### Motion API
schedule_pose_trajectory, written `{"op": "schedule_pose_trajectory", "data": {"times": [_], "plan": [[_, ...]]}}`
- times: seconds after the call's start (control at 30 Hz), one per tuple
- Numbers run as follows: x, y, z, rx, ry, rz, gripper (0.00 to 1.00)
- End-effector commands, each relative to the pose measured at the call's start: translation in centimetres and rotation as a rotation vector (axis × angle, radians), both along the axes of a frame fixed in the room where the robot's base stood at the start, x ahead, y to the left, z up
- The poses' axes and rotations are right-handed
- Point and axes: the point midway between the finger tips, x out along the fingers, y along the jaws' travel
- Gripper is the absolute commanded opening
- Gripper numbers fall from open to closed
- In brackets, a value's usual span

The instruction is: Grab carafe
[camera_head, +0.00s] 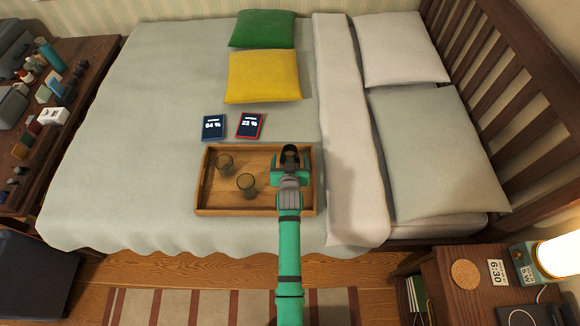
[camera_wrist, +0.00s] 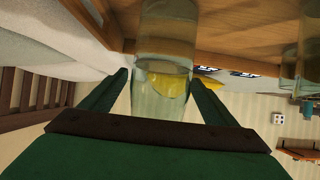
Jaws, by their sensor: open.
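The carafe (camera_head: 291,152) is a smoky glass vessel standing in the right part of the wooden tray (camera_head: 240,210) on the bed. In the wrist view the clear carafe (camera_wrist: 165,30) appears between my two green fingers, with yellow showing through it. My gripper (camera_head: 290,172) is open at the near side of the carafe and hides its lower part in the head view. In the wrist view my gripper (camera_wrist: 160,78) has a finger on each side of the glass, with a visible gap at the left finger. Whether the right finger touches is unclear.
Two glass tumblers (camera_head: 225,163) (camera_head: 246,184) stand in the tray left of my gripper. Two dark cards or booklets (camera_head: 214,127) (camera_head: 250,125) lie behind the tray. Yellow (camera_head: 264,76) and green (camera_head: 262,29) pillows lie farther back. The bed's left side is clear.

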Motion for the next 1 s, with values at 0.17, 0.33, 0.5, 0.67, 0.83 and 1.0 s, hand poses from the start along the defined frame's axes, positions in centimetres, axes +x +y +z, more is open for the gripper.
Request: {"op": "schedule_pose_trajectory", "data": {"times": [0.17, 0.33, 0.5, 0.67, 0.83, 1.0], "plan": [[1.9, 0.0, -1.0, 0.0, 0.0, -0.001, 0.81], [2.5, 0.1, -1.4, -0.001, 0.0, 0.0, 0.81], [2.5, -0.1, -1.4, 0.0, 0.0, -0.002, 0.81], [2.4, -0.2, -1.4, -0.001, 0.0, -0.003, 0.45], [2.5, -0.2, -1.1, -0.001, -0.005, -0.003, 0.12], [2.5, -0.2, -1.1, -0.001, -0.005, -0.003, 0.12]]}}
